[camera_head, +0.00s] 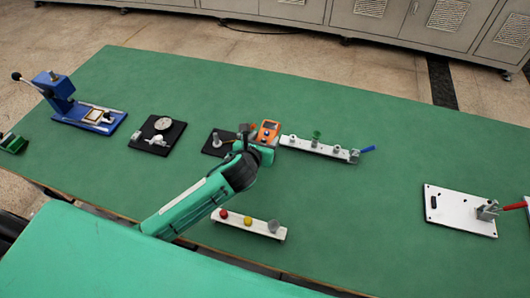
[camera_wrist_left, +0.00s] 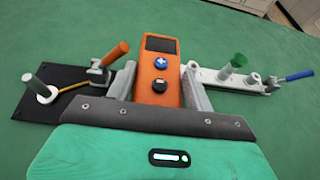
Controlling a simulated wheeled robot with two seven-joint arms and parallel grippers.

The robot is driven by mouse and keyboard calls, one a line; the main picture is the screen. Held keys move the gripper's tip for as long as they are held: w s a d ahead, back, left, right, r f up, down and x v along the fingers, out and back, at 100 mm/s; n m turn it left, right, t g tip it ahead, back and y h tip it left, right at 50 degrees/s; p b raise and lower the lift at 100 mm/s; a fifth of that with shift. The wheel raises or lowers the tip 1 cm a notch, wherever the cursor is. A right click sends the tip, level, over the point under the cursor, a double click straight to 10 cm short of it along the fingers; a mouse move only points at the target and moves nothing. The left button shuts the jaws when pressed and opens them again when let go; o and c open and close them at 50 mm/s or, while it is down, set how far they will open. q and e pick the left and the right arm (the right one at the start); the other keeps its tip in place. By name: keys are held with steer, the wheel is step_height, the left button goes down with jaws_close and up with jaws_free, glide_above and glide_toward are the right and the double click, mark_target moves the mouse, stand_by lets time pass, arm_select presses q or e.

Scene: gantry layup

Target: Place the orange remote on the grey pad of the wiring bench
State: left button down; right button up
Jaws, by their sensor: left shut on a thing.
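The orange remote (camera_head: 268,130) is held in my left gripper (camera_head: 262,140), above the green bench top. In the left wrist view, the remote (camera_wrist_left: 158,70) stands between the two grey fingers (camera_wrist_left: 160,92), with a dark screen, a blue button and a black button facing the camera. The left gripper is shut on it. I cannot make out a grey pad for certain in either view. My right gripper is in neither view.
The green bench top (camera_head: 370,215) has free room at centre right. A white strip with pegs (camera_head: 318,147) and a black plate with a post (camera_head: 216,146) flank the gripper. A white strip with coloured knobs (camera_head: 250,224) lies nearer. A white clamp plate (camera_head: 452,212) lies right, a blue press (camera_head: 62,95) left.

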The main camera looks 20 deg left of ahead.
arm_select(q)
steer(key=shift+f, duration=3.25)
steer(key=shift+f, duration=0.15)
steer(key=c, duration=0.6)
jaws_free()
steer(key=shift+o, duration=0.2)
